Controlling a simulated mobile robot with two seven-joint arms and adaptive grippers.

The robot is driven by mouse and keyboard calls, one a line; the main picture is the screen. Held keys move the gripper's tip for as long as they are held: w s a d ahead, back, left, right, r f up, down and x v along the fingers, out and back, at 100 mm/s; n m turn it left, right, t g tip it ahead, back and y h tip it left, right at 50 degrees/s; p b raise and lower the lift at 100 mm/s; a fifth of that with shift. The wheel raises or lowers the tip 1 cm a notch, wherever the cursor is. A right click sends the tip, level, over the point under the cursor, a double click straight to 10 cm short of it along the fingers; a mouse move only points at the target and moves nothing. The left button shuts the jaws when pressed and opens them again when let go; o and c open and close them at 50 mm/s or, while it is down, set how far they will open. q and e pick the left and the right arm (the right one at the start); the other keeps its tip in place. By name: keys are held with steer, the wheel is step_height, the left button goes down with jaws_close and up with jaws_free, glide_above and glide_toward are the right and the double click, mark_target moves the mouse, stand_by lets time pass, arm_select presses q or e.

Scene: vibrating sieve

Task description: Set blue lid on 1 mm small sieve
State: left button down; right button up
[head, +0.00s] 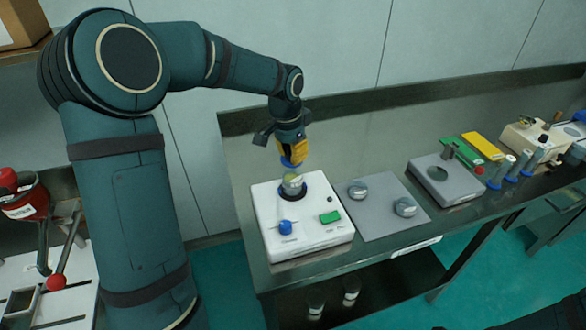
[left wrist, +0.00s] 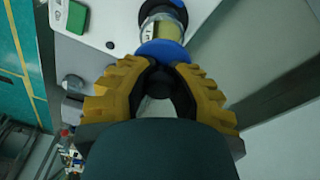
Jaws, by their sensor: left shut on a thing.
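The blue lid (head: 291,163) is held in my left gripper (head: 292,152), whose yellow fingers are shut on it from above. The lid also shows in the left wrist view (left wrist: 161,52), just beyond the fingertips (left wrist: 158,82). The small sieve (head: 293,184), a short clear cylinder, stands upright on the white shaker (head: 263,205), directly below the lid. Its labelled side shows in the left wrist view (left wrist: 163,32). I cannot tell whether the lid touches its rim. The sieve's mesh size is unreadable. My right gripper is out of view.
The shaker has a blue knob (head: 286,227) and a green switch (head: 330,217). To its right, a grey plate (head: 380,220) holds two round metal pieces (head: 357,189). A grey device (head: 446,190) and several blue-based cylinders (head: 500,170) stand farther right. The wall is close behind.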

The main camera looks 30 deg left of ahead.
mark_target(292, 165)
arm_select(q)
steer(key=shift+f+b, duration=0.35)
steer(key=shift+f, duration=2)
steer(key=shift+f, duration=0.2)
steer(key=c, duration=0.9)
jaws_free()
steer(key=shift+c, duration=0.2)
steer(key=shift+r, duration=0.6)
steer(key=r, duration=0.3)
steer(key=r+p, duration=0.1)
steer(key=r, duration=0.3)
steer(key=s+r+p, duration=0.1)
steer(key=r, duration=0.3)
steer(key=shift+s+a+r, duration=0.1)
steer(key=shift+a, duration=0.2)
